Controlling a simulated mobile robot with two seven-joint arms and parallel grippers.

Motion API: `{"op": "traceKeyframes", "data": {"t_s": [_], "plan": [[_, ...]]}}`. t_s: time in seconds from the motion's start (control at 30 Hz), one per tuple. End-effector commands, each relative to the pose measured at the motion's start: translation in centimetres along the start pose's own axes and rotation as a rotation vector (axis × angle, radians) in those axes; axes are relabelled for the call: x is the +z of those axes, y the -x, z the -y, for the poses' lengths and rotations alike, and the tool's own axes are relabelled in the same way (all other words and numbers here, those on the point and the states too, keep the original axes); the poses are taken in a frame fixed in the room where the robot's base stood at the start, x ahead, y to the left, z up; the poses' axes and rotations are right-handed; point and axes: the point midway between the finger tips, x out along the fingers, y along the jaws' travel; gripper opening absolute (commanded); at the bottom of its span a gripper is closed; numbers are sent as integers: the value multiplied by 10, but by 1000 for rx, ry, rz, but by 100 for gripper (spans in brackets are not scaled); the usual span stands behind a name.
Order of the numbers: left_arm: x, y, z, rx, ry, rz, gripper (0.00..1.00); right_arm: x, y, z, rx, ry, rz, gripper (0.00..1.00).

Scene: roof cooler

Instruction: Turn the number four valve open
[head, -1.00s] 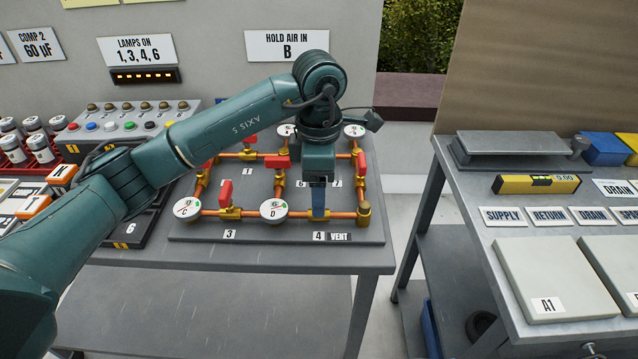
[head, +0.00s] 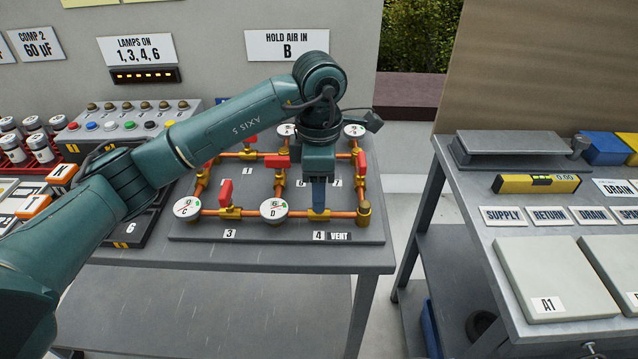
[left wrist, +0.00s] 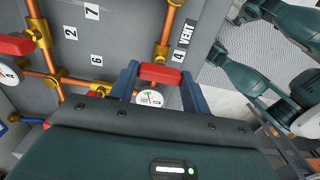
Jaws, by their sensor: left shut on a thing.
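The number four valve is on the front copper pipe of the valve board, behind the label "4" (head: 318,236) and the "VENT" label (head: 340,237). In the head view my left gripper (head: 319,212) points down over this valve and hides most of it. In the left wrist view the valve's red handle (left wrist: 160,73) lies between the two blue fingers of my left gripper (left wrist: 162,82), which is shut on it. The handle appears crosswise to the pipe (left wrist: 173,20) there. My right gripper is not in view.
Gauge D (head: 274,211) stands close left of the gripper, and a brass end fitting (head: 364,213) close right. The number three valve's red handle (head: 225,191) stands further left. A sign (head: 287,45) reads "HOLD AIR IN B". A gap separates this bench from the right one.

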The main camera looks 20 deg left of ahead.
Motion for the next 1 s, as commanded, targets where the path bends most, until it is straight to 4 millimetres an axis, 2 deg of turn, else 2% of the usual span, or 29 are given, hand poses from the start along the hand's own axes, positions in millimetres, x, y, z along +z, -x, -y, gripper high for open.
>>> {"op": "traceKeyframes", "data": {"t_s": [0.37, 1.0], "plan": [[0, 0, 0, -1, 156, 0, 24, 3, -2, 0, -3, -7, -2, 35], [0, 0, 0, 0, 749, 1, 24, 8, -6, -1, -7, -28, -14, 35]]}}
